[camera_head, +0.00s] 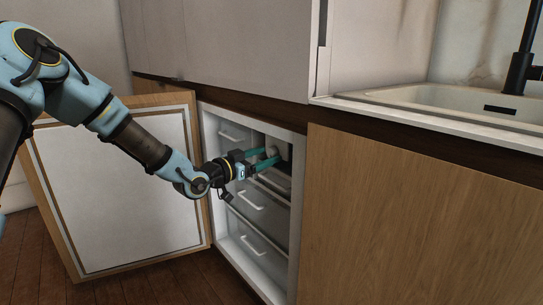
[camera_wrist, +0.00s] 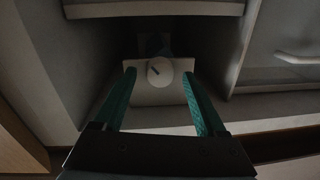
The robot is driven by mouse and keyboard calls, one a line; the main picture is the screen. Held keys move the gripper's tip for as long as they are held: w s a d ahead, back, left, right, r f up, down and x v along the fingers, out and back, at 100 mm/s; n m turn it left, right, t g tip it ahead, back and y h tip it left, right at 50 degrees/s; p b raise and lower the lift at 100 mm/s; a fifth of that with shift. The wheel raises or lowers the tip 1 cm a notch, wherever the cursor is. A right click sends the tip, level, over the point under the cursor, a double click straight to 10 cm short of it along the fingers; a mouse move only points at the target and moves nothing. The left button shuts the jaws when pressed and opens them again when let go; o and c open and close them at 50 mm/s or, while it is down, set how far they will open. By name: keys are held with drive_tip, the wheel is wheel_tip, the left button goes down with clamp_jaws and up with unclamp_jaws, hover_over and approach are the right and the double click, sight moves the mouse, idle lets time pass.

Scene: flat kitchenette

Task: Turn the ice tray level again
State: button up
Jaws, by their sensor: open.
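A round white knob (camera_wrist: 164,73) with a short dark slanted mark sits on a pale front panel (camera_wrist: 150,97) in the wrist view. The mark runs from upper left to lower right. In the head view the knob (camera_head: 272,151) shows small and partly covered at the upper right of the open freezer. My gripper (camera_wrist: 159,73) is open, with one teal finger on each side of the knob. Whether the fingers touch it I cannot tell. In the head view my gripper (camera_head: 272,156) reaches into the upper compartment. The ice tray itself is not clearly visible; the space behind the panel is dark.
The freezer door (camera_head: 120,190) stands wide open to the left. Drawers with white handles (camera_head: 262,245) fill the lower freezer; another handle (camera_wrist: 300,58) is close at right in the wrist view. A wooden cabinet front (camera_head: 410,220) and a sink (camera_head: 460,103) are to the right.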

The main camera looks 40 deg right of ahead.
drive_tip(key=shift+d, duration=1.35)
drive_tip(key=shift+c, duration=0.3)
clamp_jaws()
